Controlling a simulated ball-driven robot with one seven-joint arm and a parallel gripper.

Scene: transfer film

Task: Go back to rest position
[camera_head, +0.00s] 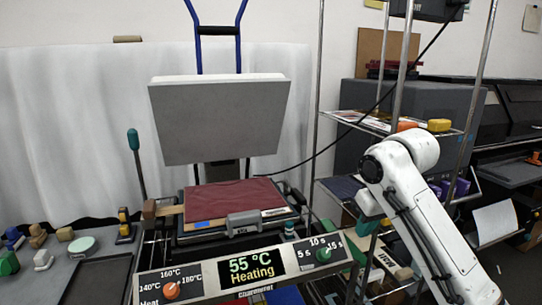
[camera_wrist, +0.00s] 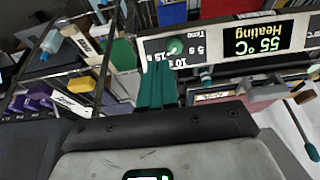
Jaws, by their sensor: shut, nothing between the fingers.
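My gripper shows in the wrist view (camera_wrist: 157,70), its two teal fingers together and empty, near the press's control panel (camera_wrist: 215,45). In the head view my white arm bends down at the right, and a teal part of my gripper (camera_head: 367,224) shows beside the right end of the panel, partly hidden by the arm. The heat press stands open, its grey upper plate (camera_head: 220,122) raised. A dark red cloth (camera_head: 228,196) lies on the lower plate with a grey block at its front edge. The display (camera_head: 252,267) reads 55 °C, Heating.
A wire rack (camera_head: 316,120) with shelves stands behind my arm; a yellow item (camera_head: 439,125) and an orange item (camera_head: 406,126) lie on one shelf. Small blocks and a round green dish (camera_head: 82,245) lie at the left. A lever (camera_head: 134,142) rises left of the press.

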